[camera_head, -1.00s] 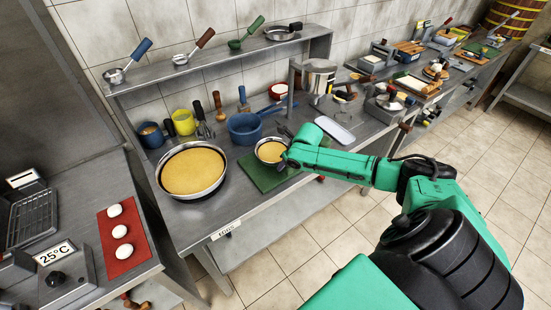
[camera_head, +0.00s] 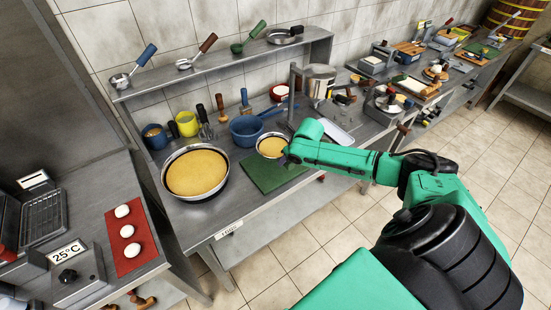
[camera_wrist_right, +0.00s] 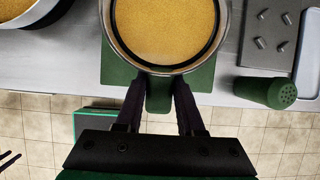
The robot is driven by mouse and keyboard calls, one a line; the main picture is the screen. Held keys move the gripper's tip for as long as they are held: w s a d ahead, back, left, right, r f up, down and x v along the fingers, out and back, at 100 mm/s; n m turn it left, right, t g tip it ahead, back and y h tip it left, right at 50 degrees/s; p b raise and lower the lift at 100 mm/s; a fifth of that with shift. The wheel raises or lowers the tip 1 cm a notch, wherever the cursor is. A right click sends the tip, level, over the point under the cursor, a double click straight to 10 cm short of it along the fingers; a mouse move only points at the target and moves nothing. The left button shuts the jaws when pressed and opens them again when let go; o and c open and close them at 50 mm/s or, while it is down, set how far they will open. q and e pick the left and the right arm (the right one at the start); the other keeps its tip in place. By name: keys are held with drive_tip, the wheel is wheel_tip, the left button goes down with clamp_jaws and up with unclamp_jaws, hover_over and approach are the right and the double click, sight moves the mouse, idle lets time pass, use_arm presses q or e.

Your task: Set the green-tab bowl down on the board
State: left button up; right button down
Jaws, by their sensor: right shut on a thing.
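My right gripper (camera_head: 286,158) is shut on the green tab (camera_wrist_right: 158,98) of a metal bowl (camera_head: 271,147) filled with something yellow. In the right wrist view the bowl's rim (camera_wrist_right: 138,62) lies just past my fingertips, and the bowl looks level. The green board (camera_head: 272,178) lies flat on the counter; the bowl overlaps its back part in the head view, and the front part is bare. In the wrist view the board (camera_wrist_right: 116,72) shows under the bowl. I cannot tell whether the bowl touches it.
A large pan of yellow filling (camera_head: 196,172) stands left of the board. A blue pot (camera_head: 246,131) is behind the board, and a metal stand with a pot (camera_head: 319,80) is to the right.

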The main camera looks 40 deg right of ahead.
drive_tip(key=b+x, duration=0.4)
drive_tip(key=shift+f+b, duration=0.35)
drive_tip(key=shift+w+f+b, duration=0.2)
drive_tip(key=shift+f+b, duration=0.1)
drive_tip(key=shift+s, duration=0.1)
drive_tip(key=shift+f+b, duration=0.3)
drive_tip(key=shift+f, duration=0.1)
drive_tip(key=shift+c, duration=2.2)
unclamp_jaws()
